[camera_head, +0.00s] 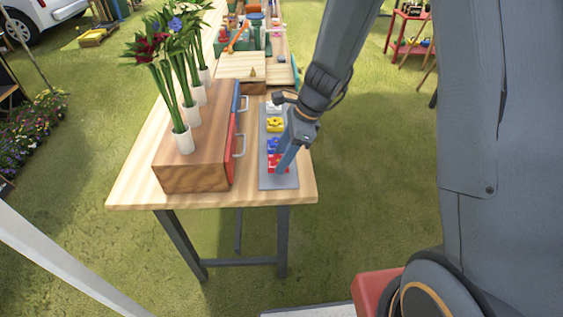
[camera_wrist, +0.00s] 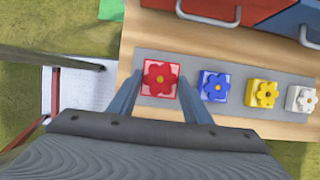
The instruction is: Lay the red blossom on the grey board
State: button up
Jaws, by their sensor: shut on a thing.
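The red blossom (camera_head: 277,163), a red flower on a square red base, is at the near end of the grey board (camera_head: 281,183). My gripper (camera_head: 282,166) reaches down over it from the right. In the wrist view the red blossom (camera_wrist: 160,78) sits between the two fingers of my gripper (camera_wrist: 158,93), which are shut on its base. I cannot tell whether its underside touches the board (camera_wrist: 210,66). A blue blossom (camera_wrist: 214,85), a yellow blossom (camera_wrist: 262,93) and a white blossom (camera_wrist: 301,99) stand in a row along the board.
A wooden drawer box (camera_head: 195,178) with red and blue fronts and metal handles stands left of the board. Several white vases (camera_head: 183,140) with flowers stand on it. The wooden table (camera_head: 135,180) ends just in front of and right of the board. Another bench with toys lies behind.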

jog(key=shift+f, duration=1.6)
jog(key=shift+f, duration=0.1)
jog(key=o, duration=1)
jog(key=shift+o, duration=0.2)
jog(key=v, duration=1.1)
jog(key=s+d+n+h, duration=0.2)
jog(key=s+d+n, duration=0.2)
jog(key=n, duration=0.5)
jog(key=s+d+r+n+h+b, duration=0.1)
jog(key=s+d+n+h, duration=0.1)
jog(key=s+d+n, duration=0.3)
jog(key=shift+s+d+r+n+t+h, duration=0.3)
jog(key=shift+s+n+t, duration=0.1)
jog(key=shift+s+n, duration=1.85)
